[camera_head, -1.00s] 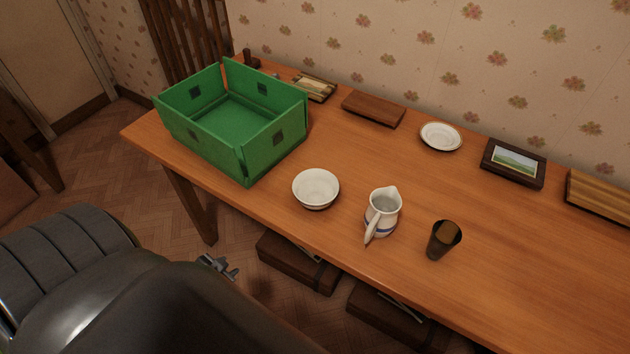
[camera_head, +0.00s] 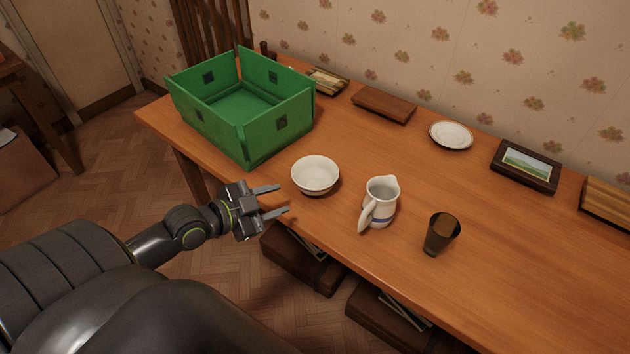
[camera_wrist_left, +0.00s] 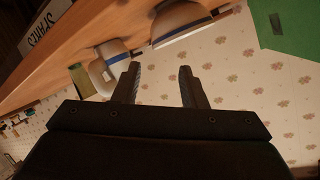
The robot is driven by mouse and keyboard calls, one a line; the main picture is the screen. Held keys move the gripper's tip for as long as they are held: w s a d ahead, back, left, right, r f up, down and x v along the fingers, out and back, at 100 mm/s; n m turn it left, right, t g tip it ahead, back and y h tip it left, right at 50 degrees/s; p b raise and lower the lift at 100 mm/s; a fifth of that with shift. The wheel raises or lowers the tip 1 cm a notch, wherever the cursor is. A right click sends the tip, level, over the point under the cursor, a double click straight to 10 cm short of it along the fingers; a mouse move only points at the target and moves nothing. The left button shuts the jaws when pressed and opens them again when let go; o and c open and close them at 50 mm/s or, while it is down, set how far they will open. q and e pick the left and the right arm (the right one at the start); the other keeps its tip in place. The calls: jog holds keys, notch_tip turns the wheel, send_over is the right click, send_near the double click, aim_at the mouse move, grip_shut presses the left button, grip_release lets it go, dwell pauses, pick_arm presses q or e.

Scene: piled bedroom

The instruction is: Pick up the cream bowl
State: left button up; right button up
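The cream bowl (camera_head: 315,175) stands upright on the wooden table near its front edge. It is between the green crate and the white jug, and looks empty. My left gripper (camera_head: 282,200) is open and empty at the table's front edge, just left of the bowl and apart from it. In the left wrist view my two fingers (camera_wrist_left: 160,84) are spread, with the bowl (camera_wrist_left: 180,22) beyond them at the top and the jug (camera_wrist_left: 108,68) to its left. My right gripper is in neither view.
The green crate (camera_head: 252,141) stands at the table's left end. The white jug (camera_head: 379,203) and a dark cup (camera_head: 441,234) stand right of the bowl. A saucer (camera_head: 451,135), a brown block (camera_head: 384,104) and a picture frame (camera_head: 526,166) are at the back. The middle of the table (camera_head: 400,150) is clear.

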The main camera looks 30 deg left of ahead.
aim_at(312, 189)
pick_arm(q)
jog(key=x, duration=0.9)
jog(key=shift+w+d+p, duration=0.25)
jog(key=shift+w+p, duration=0.3)
jog(key=shift+p, duration=0.05)
jog(key=p+x, duration=0.1)
jog(key=x, duration=0.2)
jog(key=shift+w+d, duration=0.2)
jog(key=shift+d, duration=0.05)
jog(key=shift+w+d+f, duration=0.1)
jog(key=shift+w+f, duration=0.1)
jog(key=shift+w, duration=0.2)
jog(key=shift+s, duration=0.1)
grip_shut()
